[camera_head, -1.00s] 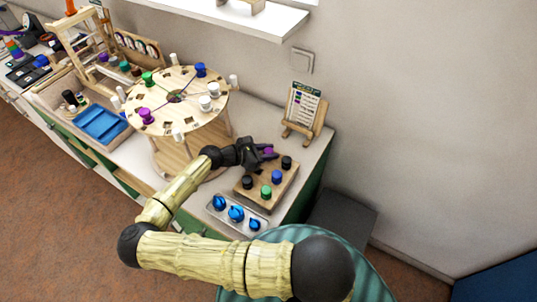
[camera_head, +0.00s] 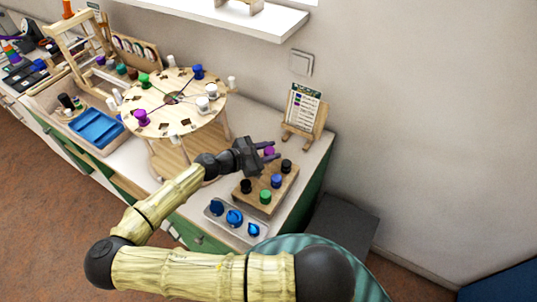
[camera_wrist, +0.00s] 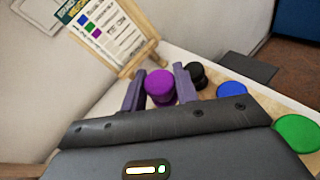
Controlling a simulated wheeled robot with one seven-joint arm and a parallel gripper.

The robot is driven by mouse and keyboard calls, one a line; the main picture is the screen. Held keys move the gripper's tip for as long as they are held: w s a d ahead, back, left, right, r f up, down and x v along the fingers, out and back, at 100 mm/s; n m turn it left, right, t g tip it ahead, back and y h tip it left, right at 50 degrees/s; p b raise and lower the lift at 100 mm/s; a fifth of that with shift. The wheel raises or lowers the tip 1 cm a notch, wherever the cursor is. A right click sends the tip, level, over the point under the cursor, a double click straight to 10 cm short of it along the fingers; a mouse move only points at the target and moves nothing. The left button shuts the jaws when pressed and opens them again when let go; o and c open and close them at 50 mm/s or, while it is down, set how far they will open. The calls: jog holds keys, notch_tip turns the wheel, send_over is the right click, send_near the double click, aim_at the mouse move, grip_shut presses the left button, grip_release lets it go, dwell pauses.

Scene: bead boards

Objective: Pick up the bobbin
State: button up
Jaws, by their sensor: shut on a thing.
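A purple bobbin (camera_wrist: 160,84) sits between the two fingers of my gripper (camera_wrist: 160,95) in the wrist view. My gripper (camera_head: 268,152) is shut on this bobbin at the back left corner of the wooden bobbin block (camera_head: 284,194). In the head view the purple bobbin (camera_head: 269,150) shows only as a small patch between the fingers. I cannot tell whether its base touches the block. Black (camera_head: 286,166), blue (camera_head: 276,181) and green (camera_head: 265,196) bobbins and another black bobbin (camera_head: 246,186) stand on the block.
A round wooden table (camera_head: 165,120) with bobbins stands to the left. A blue tray (camera_head: 97,128) is farther left.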

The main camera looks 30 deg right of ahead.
jog(key=s+a+r+p, duration=0.1)
jog(key=s+a+p, duration=0.1)
jog(key=s, duration=0.5)
jog(key=s+a+r+n+g+p, duration=0.1)
jog(key=s+a+r+p, duration=0.1)
jog(key=s+p, duration=0.2)
jog(key=s+a+r+n+y+p, duration=0.1)
jog(key=s+p, duration=0.3)
jog(key=s, duration=0.6)
jog(key=shift+a+r+g, duration=0.3)
jog(key=shift+a+r, duration=0.05)
jog(key=shift+a, duration=0.05)
